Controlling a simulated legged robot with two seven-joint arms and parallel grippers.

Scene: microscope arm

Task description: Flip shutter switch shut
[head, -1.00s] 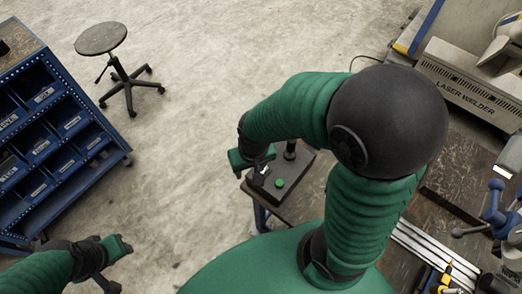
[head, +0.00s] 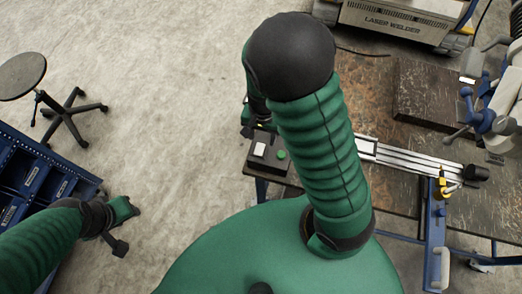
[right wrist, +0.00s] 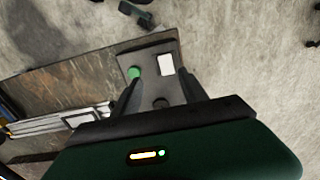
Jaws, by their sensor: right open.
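A small dark control box (head: 252,167) sits at the left edge of the workbench. On its top are a white switch (head: 259,149) and a round green button (head: 281,155). In the right wrist view the box (right wrist: 150,52) lies ahead, with the white switch (right wrist: 166,64) and green button (right wrist: 135,71) between the fingers. My right gripper (right wrist: 158,82) is open and empty there. In the head view the right gripper (head: 252,122) is at the box's far side, partly hidden by my arm. My left gripper (head: 124,227) is open and empty, away from the bench.
The workbench (head: 375,90) holds metal rails (head: 420,158), a dark block (head: 432,90) and a blue vise (head: 480,115). A laser welder (head: 390,20) stands at the back. A blue bin cabinet (head: 40,180) and a stool (head: 22,75) are at left. Concrete floor is clear between.

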